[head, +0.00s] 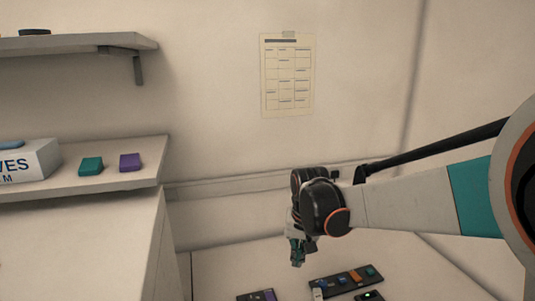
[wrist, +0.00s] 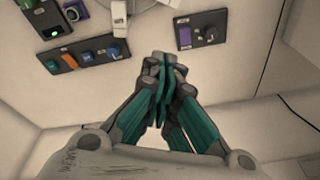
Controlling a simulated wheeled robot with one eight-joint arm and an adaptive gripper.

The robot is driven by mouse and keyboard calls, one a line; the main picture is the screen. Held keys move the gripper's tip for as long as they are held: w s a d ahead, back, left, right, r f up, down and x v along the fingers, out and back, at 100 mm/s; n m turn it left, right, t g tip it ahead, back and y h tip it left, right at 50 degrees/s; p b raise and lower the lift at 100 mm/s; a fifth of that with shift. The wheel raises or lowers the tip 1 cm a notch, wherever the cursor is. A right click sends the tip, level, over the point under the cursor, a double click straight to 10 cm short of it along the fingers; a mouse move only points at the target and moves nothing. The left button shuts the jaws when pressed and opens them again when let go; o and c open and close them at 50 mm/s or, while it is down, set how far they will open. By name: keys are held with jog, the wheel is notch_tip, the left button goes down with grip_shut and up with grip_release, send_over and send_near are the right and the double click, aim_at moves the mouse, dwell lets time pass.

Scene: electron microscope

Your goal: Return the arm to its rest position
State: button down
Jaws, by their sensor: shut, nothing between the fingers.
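My arm (head: 415,199) reaches in from the right in the head view, extended to the left over a pale desk. My gripper (head: 298,262) hangs down at its end, above the desk and apart from the panels there. In the wrist view my gripper (wrist: 162,60) shows its teal fingers brought together, shut with nothing between them.
Below the gripper lie a dark panel with coloured controls (head: 346,281) and a smaller panel with a purple part (wrist: 184,37). At left, a lower shelf (head: 130,177) holds a glove box (head: 28,161), a teal block (head: 91,166) and a purple block (head: 130,162).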

jog(key=s+d+r+n+t, duration=0.1)
jog(key=s+d+r, duration=0.25)
jog(key=s, duration=0.25)
jog(key=s+d+r+t, duration=0.1)
jog(key=s+d+r, duration=0.25)
jog(key=s, duration=0.25)
jog(key=s+d+n+t, duration=0.1)
jog(key=s+d+t, duration=0.2)
jog(key=s, duration=0.9)
jog(key=shift+d+f, duration=0.45)
jog(key=shift+d, duration=0.45)
jog(key=shift+s, duration=0.1)
